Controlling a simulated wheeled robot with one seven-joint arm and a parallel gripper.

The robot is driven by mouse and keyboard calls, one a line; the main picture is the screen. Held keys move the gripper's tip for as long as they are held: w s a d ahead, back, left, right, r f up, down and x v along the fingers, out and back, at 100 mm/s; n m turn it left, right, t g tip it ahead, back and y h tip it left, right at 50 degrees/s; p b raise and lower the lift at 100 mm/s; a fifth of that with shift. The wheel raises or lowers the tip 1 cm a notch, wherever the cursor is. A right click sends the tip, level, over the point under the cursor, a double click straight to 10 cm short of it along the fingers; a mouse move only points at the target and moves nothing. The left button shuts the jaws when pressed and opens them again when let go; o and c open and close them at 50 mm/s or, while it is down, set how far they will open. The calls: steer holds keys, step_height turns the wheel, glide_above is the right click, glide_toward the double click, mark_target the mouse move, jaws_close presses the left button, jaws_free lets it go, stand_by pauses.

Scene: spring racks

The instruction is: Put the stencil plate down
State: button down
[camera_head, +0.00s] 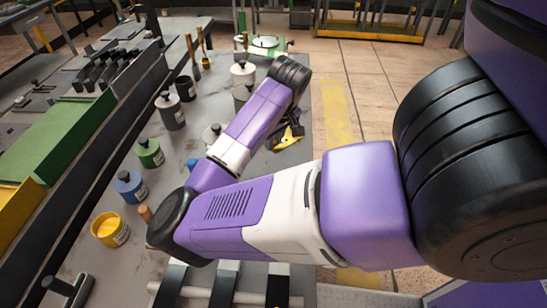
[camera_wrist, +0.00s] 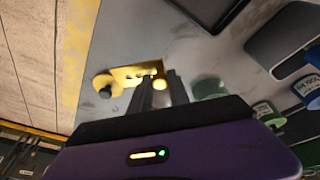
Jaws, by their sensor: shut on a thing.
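The stencil plate (camera_wrist: 128,76) is yellow, with small cutouts and a black knob at its left end in the wrist view. My gripper (camera_wrist: 159,92) is shut on it near its right end. The plate is over the grey bench top (camera_wrist: 140,35); I cannot tell whether it touches. In the head view, part of the yellow plate (camera_head: 289,141) shows at the bench's right edge, beyond my arm. My arm hides most of the gripper there.
Paint pots stand left of my arm, including a yellow pot (camera_head: 110,229), a blue pot (camera_head: 130,186) and a green pot (camera_head: 150,153). A green item (camera_head: 265,42) lies at the bench's far end. Open floor (camera_head: 365,95) is to the right.

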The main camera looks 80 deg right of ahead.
mark_target(275, 152)
steer(key=shift+f, duration=3.65)
steer(key=c, duration=1.2)
jaws_free()
steer(key=shift+c, duration=0.2)
